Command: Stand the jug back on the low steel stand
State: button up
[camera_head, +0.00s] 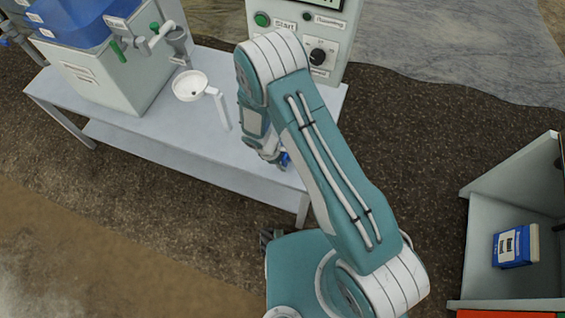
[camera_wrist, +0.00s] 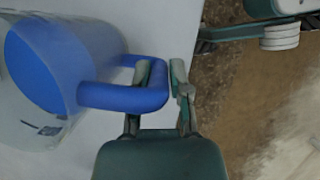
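The jug (camera_wrist: 50,75) fills the left of the wrist view, with a pale translucent body, blue inside and a blue handle (camera_wrist: 120,97). My gripper (camera_wrist: 164,76) has one finger inside the handle loop and the other outside, close against the bar, and looks shut on it. In the head view only a small blue part of the jug (camera_head: 285,159) shows beside my arm; the rest is hidden. The low steel stand (camera_head: 180,138) is a light grey table with its near right end by the jug. I cannot tell whether the jug touches its top.
A white funnel-like cup (camera_head: 189,88) with a handle sits on the stand. A grey tank with a blue top (camera_head: 110,75) stands at its left, a control box (camera_head: 325,50) at the back. A bin (camera_head: 510,290) with a blue pack (camera_head: 515,246) is at right.

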jog(key=shift+o, duration=1.2)
jog(key=v, duration=1.2)
jog(key=d+r+m+t+y, duration=0.1)
jog(key=d+r+m, duration=0.35)
jog(key=r, duration=0.65)
jog(key=d+r+m+t+y, duration=0.1)
jog(key=d+r+m+y, duration=0.3)
jog(key=r, duration=0.7)
jog(key=s+d+r+m+t, duration=0.2)
jog(key=s+d+r+m, duration=0.1)
jog(key=s+d+r, duration=0.2)
jog(key=s+d+r+m+t, duration=0.2)
jog(key=s+d+r+m, duration=0.2)
jog(key=s+r, duration=0.5)
jog(key=shift+s+d, duration=0.4)
jog(key=shift+s, duration=0.7)
jog(key=shift+r, duration=0.15)
